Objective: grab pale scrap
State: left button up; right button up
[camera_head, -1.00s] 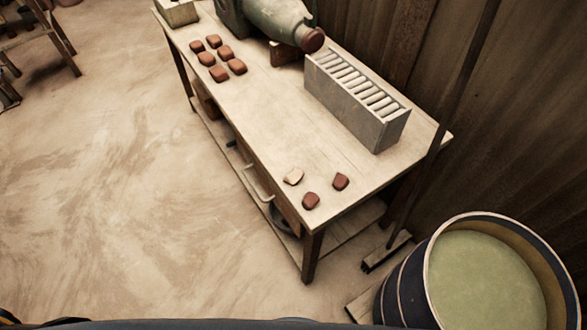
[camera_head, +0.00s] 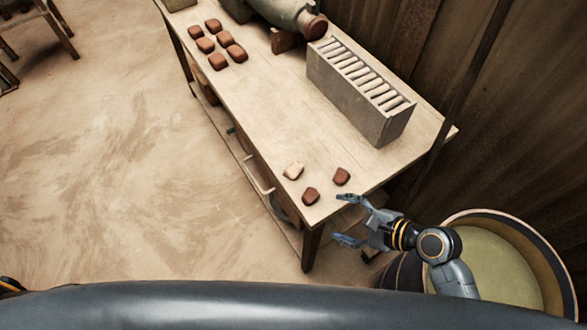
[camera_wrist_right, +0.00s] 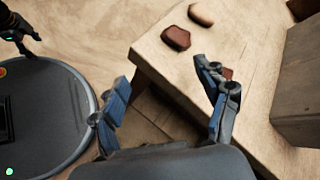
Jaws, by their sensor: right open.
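The pale scrap (camera_head: 293,170) lies on the near end of the wooden table, left of two reddish-brown scraps (camera_head: 310,195) (camera_head: 341,177). In the right wrist view the pale scrap (camera_wrist_right: 201,14) is at the top edge, beyond a brown scrap (camera_wrist_right: 176,38). The other brown scrap is mostly hidden behind a finger. My right gripper (camera_head: 349,220) is open and empty, just off the table's near corner, apart from the scraps; its spread fingers show in the wrist view (camera_wrist_right: 162,75). What looks like my left gripper (camera_wrist_right: 22,36) shows at the upper left there.
The wooden table (camera_head: 255,120) carries a grey slotted box (camera_head: 345,100), several brown tiles (camera_head: 217,61) and a large grey machine (camera_head: 275,12) farther back. A barrel of greenish liquid (camera_head: 490,265) stands at the lower right, behind my right arm. The table's middle is clear.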

jog(key=w+r+m+t+y, duration=0.1)
jog(key=w+r+m+y, duration=0.15)
jog(key=m, duration=0.45)
jog(key=m+t, duration=0.1)
jog(key=m, duration=0.1)
send_near(298, 172)
jog(key=shift+w+a+f+h, duration=0.15)
jog(key=shift+w+a+f, duration=0.15)
jog(key=shift+a, duration=0.25)
jog(key=shift+w+a+f+h, duration=0.1)
jog(key=shift+w+a+f, duration=0.05)
jog(key=shift+a+f, duration=0.35)
jog(key=x, duration=0.5)
jog(key=shift+w+a+r, duration=0.3)
jog(key=shift+w, duration=0.1)
jog(key=c, duration=1.2)
jog(key=shift+c, duration=0.2)
jog(key=shift+r, duration=0.1)
